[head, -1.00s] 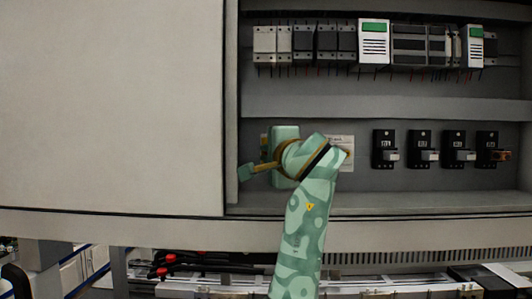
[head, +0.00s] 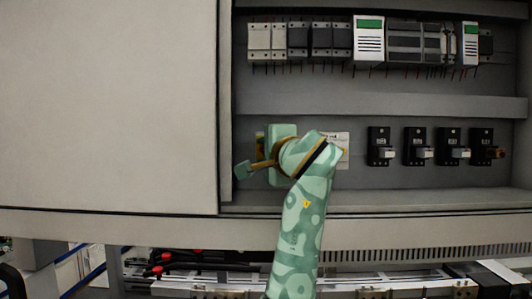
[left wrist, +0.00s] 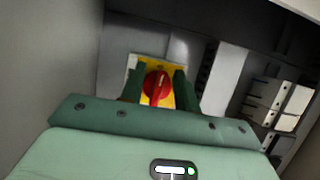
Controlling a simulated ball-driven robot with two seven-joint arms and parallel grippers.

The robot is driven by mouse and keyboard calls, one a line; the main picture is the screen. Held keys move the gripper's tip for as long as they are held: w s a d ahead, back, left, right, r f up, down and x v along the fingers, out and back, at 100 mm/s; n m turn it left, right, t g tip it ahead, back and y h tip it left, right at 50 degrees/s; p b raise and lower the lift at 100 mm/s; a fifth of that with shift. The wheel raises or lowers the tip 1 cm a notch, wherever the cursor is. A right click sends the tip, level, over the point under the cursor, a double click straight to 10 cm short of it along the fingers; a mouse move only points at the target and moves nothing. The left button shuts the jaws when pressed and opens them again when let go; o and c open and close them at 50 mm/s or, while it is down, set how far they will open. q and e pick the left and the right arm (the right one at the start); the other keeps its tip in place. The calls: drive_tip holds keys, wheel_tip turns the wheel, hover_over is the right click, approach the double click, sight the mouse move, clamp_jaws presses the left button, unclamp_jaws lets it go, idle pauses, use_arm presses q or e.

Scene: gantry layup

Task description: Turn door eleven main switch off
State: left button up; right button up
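The main switch is a red rotary knob (left wrist: 157,88) on a yellow plate (left wrist: 160,66), seen in the left wrist view. The knob's grip bar stands close to upright in that picture. My left gripper (left wrist: 158,92) is open, with one green finger on each side of the knob; I cannot tell whether they touch it. In the head view my left gripper (head: 281,150) is in front of the cabinet's lower left section and hides most of the switch. Only a yellowish edge of the plate (head: 260,146) shows beside it. My right gripper is not in view.
A large pale cabinet door (head: 108,105) fills the left side. Several small black switches (head: 381,147) stand right of my arm on the grey back panel. A row of modules (head: 369,42) runs along the top. A ledge (head: 400,202) lies below the switches.

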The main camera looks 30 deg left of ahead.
use_arm(q)
drive_tip(key=shift+d, duration=0.1)
drive_tip(key=b+v, duration=0.5)
drive_tip(key=v, duration=1.1)
drive_tip(key=shift+s, duration=0.1)
